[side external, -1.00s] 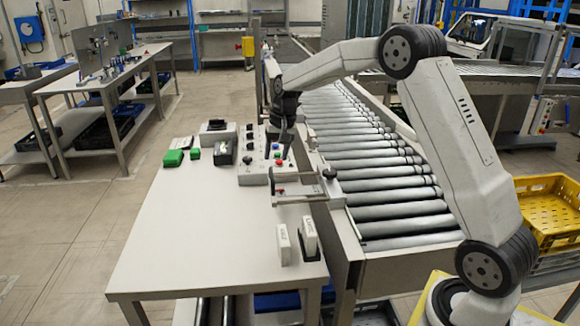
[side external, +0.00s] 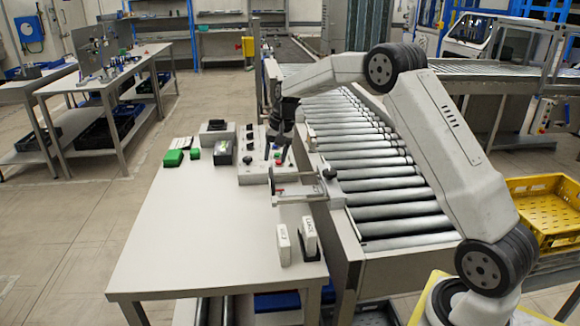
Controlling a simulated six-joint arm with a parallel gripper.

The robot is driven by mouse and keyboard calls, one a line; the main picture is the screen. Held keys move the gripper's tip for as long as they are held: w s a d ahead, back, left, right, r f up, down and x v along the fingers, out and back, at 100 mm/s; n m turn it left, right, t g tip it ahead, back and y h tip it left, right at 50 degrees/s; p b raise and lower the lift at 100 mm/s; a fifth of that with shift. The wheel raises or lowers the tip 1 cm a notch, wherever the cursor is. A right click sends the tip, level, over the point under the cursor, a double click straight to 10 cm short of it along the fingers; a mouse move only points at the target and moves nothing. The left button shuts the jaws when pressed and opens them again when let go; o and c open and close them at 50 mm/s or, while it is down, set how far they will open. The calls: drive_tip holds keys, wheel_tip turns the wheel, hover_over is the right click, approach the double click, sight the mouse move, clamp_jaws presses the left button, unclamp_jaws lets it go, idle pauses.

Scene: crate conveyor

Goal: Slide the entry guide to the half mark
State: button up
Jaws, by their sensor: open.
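The entry guide (side external: 300,194) appears to be the metal bar assembly with a black knob (side external: 329,173), at the near left edge of the roller conveyor. Its scale and the half mark are too small to make out. My gripper (side external: 276,153) points down over the control panel (side external: 252,174), behind and to the left of the guide. It is open and apart from the black knob. Its fingertips are small and dark against the panel, so their exact height is hard to tell.
The conveyor rollers (side external: 390,190) are bare. Two white labelled blocks (side external: 284,245) stand at the table's front right. Green blocks (side external: 173,158) and a black device (side external: 223,153) lie left of the panel. The table (side external: 190,230) is clear at front left. A yellow crate (side external: 545,210) is at right.

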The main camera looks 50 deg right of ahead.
sight(272, 173)
drive_tip(key=shift+w+a+f, duration=0.15)
drive_tip(key=shift+f, duration=0.95)
drive_tip(key=shift+w+a+f, duration=0.15)
drive_tip(key=shift+f, duration=0.95)
drive_tip(key=shift+c, duration=0.3)
clamp_jaws()
drive_tip(key=shift+r, duration=0.1)
